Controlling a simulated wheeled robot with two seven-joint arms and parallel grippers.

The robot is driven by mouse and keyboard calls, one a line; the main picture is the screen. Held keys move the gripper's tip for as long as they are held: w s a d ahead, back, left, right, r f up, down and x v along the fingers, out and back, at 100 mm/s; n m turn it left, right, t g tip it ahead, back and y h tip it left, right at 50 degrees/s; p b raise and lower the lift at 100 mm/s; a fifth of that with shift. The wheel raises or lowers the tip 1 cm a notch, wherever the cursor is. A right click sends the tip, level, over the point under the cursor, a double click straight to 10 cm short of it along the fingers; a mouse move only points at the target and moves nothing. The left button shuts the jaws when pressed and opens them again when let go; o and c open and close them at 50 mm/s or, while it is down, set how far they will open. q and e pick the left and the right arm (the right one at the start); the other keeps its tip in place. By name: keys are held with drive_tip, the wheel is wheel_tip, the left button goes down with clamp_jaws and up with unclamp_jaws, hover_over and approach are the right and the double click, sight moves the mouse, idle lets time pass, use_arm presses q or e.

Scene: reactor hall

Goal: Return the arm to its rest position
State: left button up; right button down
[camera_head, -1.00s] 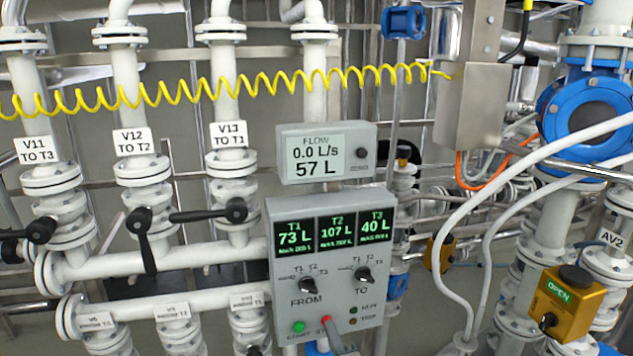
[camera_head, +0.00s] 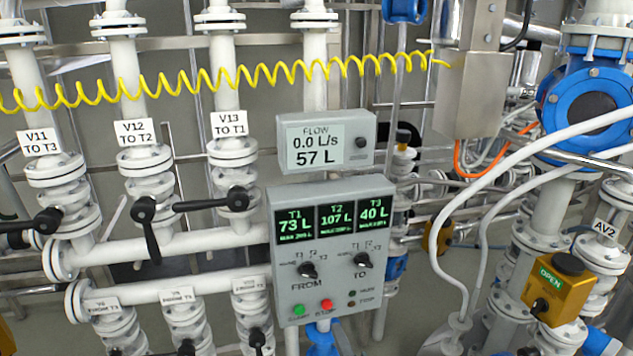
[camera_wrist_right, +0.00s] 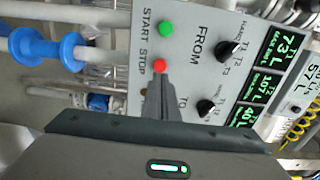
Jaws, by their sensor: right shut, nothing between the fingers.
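My right gripper (camera_wrist_right: 159,78) is shut and empty in the right wrist view. Its dark fingertips point at the grey control panel (camera_wrist_right: 185,85), close in front of the red STOP button (camera_wrist_right: 160,66); I cannot tell the exact gap. The red STOP button (camera_head: 326,305) and green START button (camera_head: 299,310) are uncovered there. The panel screens read T1 73 L, T2 107 L, T3 40 L. My left gripper is not in view.
A flow meter (camera_head: 326,143) above the panel reads 0.0 L/s and 57 L. White pipes with black-handled valves (camera_head: 150,215) stand left. A yellow coiled hose (camera_head: 215,83) crosses above. White hoses (camera_head: 480,200) and a yellow actuator marked OPEN (camera_head: 560,288) are right.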

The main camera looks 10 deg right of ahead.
idle(0.3)
drive_tip(key=s+f+n+g+b, duration=0.3)
drive_tip(key=s+f, duration=0.4)
drive_tip(key=f, duration=0.8)
drive_tip(key=s+f+n+g+b, duration=0.1)
drive_tip(key=s+f+n+g, duration=0.4)
drive_tip(key=f, duration=0.9)
drive_tip(key=s+f+n+g+b, duration=0.1)
drive_tip(key=s+f+n+b, duration=0.15)
drive_tip(key=s+f, duration=0.9)
drive_tip(key=s+d+f+n+g+b, duration=0.1)
drive_tip(key=s+d+f+n+g, duration=0.1)
drive_tip(key=s+f, duration=0.6)
drive_tip(key=s+d+f+n+g+b, duration=0.1)
drive_tip(key=s+d+f+n+g, duration=0.1)
drive_tip(key=s+f, duration=0.6)
drive_tip(key=s+d+f+n+g+b, duration=0.1)
drive_tip(key=s+f+n+g, duration=0.3)
drive_tip(key=s, duration=1.3)
wheel_tip(320, 180, down, 5)
drive_tip(key=shift+s+d+r+n+h, duration=0.15)
drive_tip(key=shift+s+d+n+h, duration=0.15)
drive_tip(key=shift+d+n, duration=0.45)
drive_tip(key=shift+w+a, duration=0.1)
